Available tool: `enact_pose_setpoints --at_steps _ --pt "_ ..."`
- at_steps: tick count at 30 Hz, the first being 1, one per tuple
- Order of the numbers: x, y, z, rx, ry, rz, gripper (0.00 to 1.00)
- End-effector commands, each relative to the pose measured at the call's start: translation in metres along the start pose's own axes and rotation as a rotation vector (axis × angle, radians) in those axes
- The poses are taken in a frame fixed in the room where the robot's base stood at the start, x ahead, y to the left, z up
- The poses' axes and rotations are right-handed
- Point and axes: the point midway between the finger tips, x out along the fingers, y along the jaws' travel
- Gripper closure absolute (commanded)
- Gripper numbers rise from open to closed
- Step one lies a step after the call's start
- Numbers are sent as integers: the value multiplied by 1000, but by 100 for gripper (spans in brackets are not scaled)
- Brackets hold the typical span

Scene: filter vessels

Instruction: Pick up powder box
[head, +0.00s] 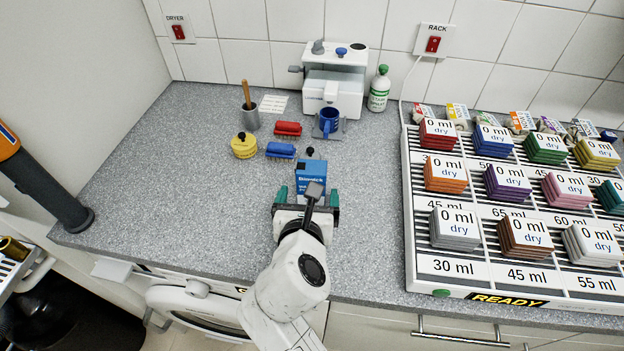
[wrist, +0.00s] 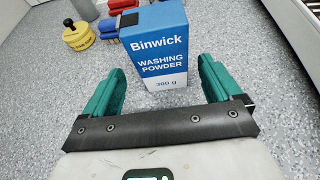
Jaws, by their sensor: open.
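The powder box (head: 311,176) is a blue carton that stands upright on the grey counter. In the wrist view the box (wrist: 155,45) shows a "Binwick Washing Powder 300 g" label on its front. My gripper (head: 306,194) is open, with its green fingers on the near side of the box. In the wrist view the gripper (wrist: 157,88) has its fingers spread wider than the box. The box lies just ahead, roughly centred between the fingers. I cannot tell whether either finger touches it. The gap between the fingers is empty close to the palm.
A blue brush (head: 281,150), a red brush (head: 288,130) and a yellow tin (head: 244,146) lie behind and left of the box. A rack (head: 409,215) of coloured stacks fills the right. The counter's left side is clear.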

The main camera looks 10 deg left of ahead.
Motion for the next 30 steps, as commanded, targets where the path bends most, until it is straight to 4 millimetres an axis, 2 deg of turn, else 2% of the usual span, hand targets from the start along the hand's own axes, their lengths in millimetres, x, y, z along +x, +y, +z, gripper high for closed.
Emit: enact_pose_setpoints --at_steps 3,8,15,18,26,30 --pt "13 -1 0 1 1 -2 8" --pt "23 -1 0 1 1 -2 8" --pt "57 -3 -1 1 0 -2 8" --pt "66 -3 -1 0 1 -1 8" --pt "68 -3 -1 1 1 0 8" --pt "68 -3 -1 1 1 0 20"
